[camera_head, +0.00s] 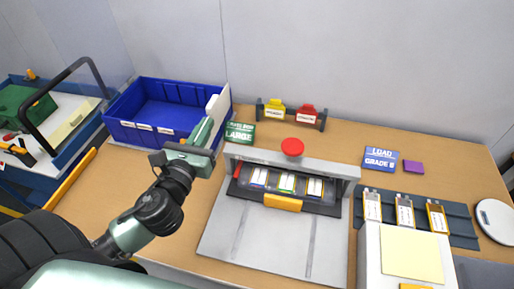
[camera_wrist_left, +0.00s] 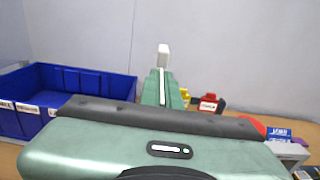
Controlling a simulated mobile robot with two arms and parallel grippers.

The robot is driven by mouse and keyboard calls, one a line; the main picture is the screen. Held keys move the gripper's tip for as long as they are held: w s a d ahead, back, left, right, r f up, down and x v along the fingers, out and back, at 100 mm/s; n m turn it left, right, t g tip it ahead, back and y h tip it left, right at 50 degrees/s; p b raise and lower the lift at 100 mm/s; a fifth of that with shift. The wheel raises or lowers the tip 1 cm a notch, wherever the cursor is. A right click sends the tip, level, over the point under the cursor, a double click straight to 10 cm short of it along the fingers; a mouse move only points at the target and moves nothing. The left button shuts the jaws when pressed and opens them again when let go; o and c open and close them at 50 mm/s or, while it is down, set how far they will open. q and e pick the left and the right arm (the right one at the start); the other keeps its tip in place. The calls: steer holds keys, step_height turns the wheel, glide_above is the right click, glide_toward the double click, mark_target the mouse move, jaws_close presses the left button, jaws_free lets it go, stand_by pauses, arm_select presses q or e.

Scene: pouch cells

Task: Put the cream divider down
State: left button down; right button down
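My left gripper (camera_head: 208,124) reaches up and away from me, with its fingers at the right end of the blue bin (camera_head: 170,135). It is shut on the cream divider (camera_head: 213,103), a thin pale plate. In the left wrist view the divider (camera_wrist_left: 163,55) sticks out past the green fingertips (camera_wrist_left: 161,82), and a pale strip shows between the fingers. The divider's lower part is hidden by the fingers. I cannot tell whether it touches the bin. My right gripper is not in view.
A green "LARGE" sign (camera_head: 240,132) stands just right of the gripper. A grey press-like station (camera_head: 290,160) with a red knob holds several cells. A dark rack (camera_head: 462,226) with cells is at right. A cart (camera_head: 60,150) stands left.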

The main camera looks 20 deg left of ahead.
arm_select(q)
steer(key=shift+s+f, duration=0.1)
steer(key=shift+f, duration=0.3)
steer(key=shift+f+b, duration=3.85)
steer(key=shift+f, duration=5.75)
steer(key=shift+f, duration=0.1)
steer(key=c, duration=1.6)
jaws_free()
steer(key=shift+c, duration=0.2)
